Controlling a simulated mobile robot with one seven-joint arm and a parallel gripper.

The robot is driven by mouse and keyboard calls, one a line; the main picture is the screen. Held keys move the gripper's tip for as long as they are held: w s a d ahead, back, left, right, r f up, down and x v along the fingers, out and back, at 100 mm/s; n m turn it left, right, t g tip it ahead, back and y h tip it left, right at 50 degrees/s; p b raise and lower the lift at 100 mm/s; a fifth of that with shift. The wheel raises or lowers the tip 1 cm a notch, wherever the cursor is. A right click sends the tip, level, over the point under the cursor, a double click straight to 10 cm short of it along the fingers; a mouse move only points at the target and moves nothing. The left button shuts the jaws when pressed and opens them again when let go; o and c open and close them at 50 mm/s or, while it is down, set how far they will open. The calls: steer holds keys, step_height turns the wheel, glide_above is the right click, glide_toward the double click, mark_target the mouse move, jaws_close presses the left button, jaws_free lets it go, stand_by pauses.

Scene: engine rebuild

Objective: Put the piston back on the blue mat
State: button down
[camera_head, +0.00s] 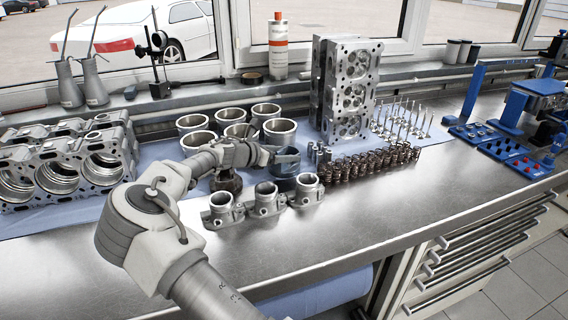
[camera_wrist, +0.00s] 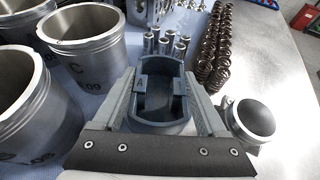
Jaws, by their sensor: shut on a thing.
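The piston (camera_wrist: 160,92) is a dark blue-grey cup with its hollow side facing the wrist camera and an "A" inside. My gripper (camera_wrist: 158,103) is shut on it, with one finger on each side. In the head view the piston (camera_head: 285,167) shows at the end of my gripper (camera_head: 284,155), between the liners and the throttle bodies. The blue mat (camera_head: 50,222) lies along the bench under the engine parts. The piston is over the mat area; whether its lower end touches the mat is hidden.
Several cylinder liners (camera_head: 280,131) stand left of and behind the piston. Metal throttle bodies (camera_head: 266,198) lie close in front. Valve springs (camera_head: 370,163) and small lifters (camera_head: 318,153) are to the right, with a tall cylinder head (camera_head: 345,88) behind. The bare bench front (camera_head: 380,215) is clear.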

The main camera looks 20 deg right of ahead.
step_height(320, 180, down, 3)
steer(key=shift+r, duration=0.1)
jaws_free()
steer(key=shift+a, duration=0.1)
steer(key=v, duration=1.1)
steer(key=shift+s+a+p, duration=0.2)
steer(key=shift+a+p, duration=0.15)
steer(key=shift+p, duration=0.05)
steer(key=shift+s, duration=0.1)
